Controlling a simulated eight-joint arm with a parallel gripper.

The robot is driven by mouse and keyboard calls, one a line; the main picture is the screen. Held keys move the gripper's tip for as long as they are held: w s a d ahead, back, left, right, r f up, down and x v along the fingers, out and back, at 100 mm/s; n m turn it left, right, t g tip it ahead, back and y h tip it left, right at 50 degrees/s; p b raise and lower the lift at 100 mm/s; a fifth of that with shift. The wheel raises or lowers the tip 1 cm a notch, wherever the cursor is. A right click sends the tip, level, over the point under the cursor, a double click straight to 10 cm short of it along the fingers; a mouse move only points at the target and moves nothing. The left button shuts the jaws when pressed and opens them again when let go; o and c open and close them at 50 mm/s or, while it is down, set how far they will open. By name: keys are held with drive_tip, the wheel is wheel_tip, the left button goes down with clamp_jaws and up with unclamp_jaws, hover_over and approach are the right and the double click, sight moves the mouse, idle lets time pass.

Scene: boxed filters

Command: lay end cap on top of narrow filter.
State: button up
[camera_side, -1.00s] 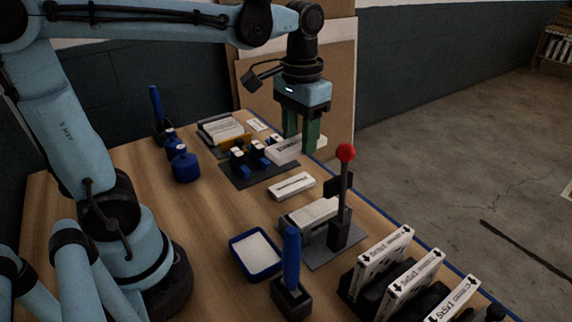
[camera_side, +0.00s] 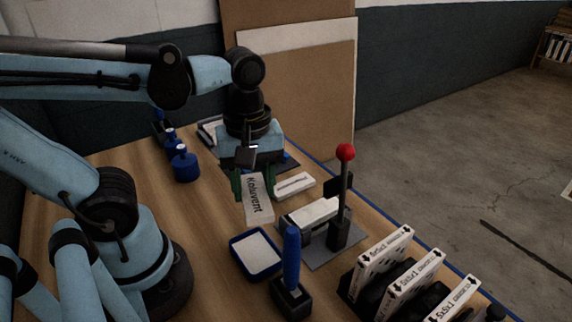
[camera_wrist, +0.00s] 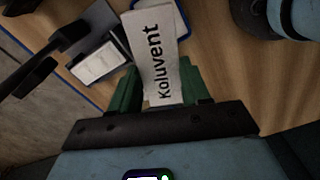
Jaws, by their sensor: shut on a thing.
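My gripper (camera_side: 254,190) has green fingers shut on a flat white piece (camera_side: 257,206) lettered "Koluvent". The piece hangs in front of the fingers, above the table; the wrist view shows its lettering (camera_wrist: 160,70) between the fingers. A flat white box (camera_side: 294,184) with a dark label lies on the table just right of my gripper. Another white block (camera_side: 314,211) lies in the dark fixture by the red-knobbed lever (camera_side: 345,153). I cannot tell which of these white pieces is the end cap and which the narrow filter.
A blue-rimmed tray (camera_side: 236,258) and a blue-handled tool (camera_side: 291,258) stand in front. Several white boxes (camera_side: 381,257) stand upright in a dark rack at right. Blue round pieces (camera_side: 186,166) stand at left. The table's left side has bare wood.

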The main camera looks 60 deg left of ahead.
drive_tip(key=s+f+n, duration=0.1)
drive_tip(key=n, duration=0.1)
drive_tip(key=s+f+n, duration=0.1)
drive_tip(key=n, duration=0.1)
drive_tip(key=shift+s+d+f, duration=0.1)
drive_tip(key=shift+s+d, duration=0.05)
drive_tip(key=shift+s, duration=0.25)
hover_over(229, 214)
wheel_tip(229, 214, down, 7)
drive_tip(key=shift+f, duration=1.8)
drive_tip(key=shift+f, duration=0.15)
drive_tip(key=o, duration=1)
